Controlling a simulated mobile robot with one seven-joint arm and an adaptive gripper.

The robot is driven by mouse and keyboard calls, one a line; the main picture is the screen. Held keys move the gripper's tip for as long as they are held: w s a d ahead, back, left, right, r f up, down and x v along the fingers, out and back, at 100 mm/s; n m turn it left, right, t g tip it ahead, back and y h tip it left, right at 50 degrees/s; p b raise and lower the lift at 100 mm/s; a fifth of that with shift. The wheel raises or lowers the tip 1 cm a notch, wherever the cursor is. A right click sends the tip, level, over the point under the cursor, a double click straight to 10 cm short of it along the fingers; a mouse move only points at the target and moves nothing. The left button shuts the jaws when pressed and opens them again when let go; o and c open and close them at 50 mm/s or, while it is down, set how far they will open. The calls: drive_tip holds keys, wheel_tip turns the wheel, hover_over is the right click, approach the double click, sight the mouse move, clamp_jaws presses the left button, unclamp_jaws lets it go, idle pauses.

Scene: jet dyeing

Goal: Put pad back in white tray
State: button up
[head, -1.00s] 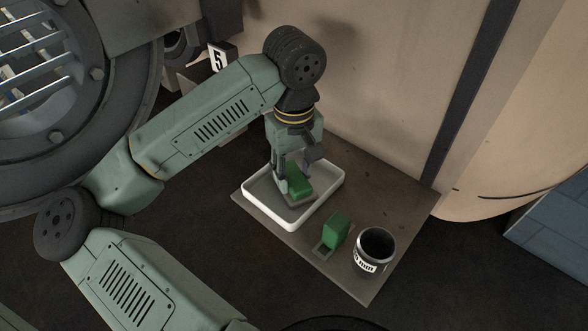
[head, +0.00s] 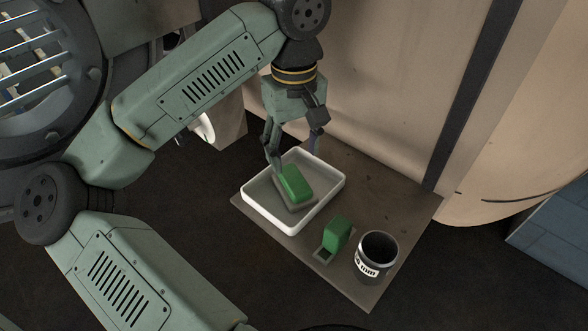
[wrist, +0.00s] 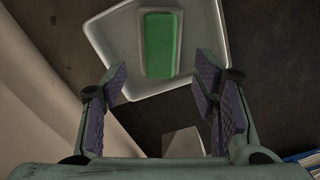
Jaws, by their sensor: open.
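The pad, a green block with a grey base (head: 295,184), lies in the white tray (head: 333,197). It also shows in the wrist view (wrist: 160,45), inside the tray (wrist: 104,35). My gripper (head: 294,162) is open and empty above the back of the tray, apart from the pad. In the wrist view its two fingers (wrist: 162,95) stand wide apart with nothing between them.
The tray rests on a grey-brown board (head: 395,210). A second green block (head: 337,233) stands in a small grey holder in front of the tray, and a dark cup with a white label (head: 366,268) is beside it. A large pale tank wall (head: 400,90) rises behind.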

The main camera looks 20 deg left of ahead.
wheel_tip(320, 180, up, 5)
drive_tip(key=shift+r, duration=0.2)
idle(0.5)
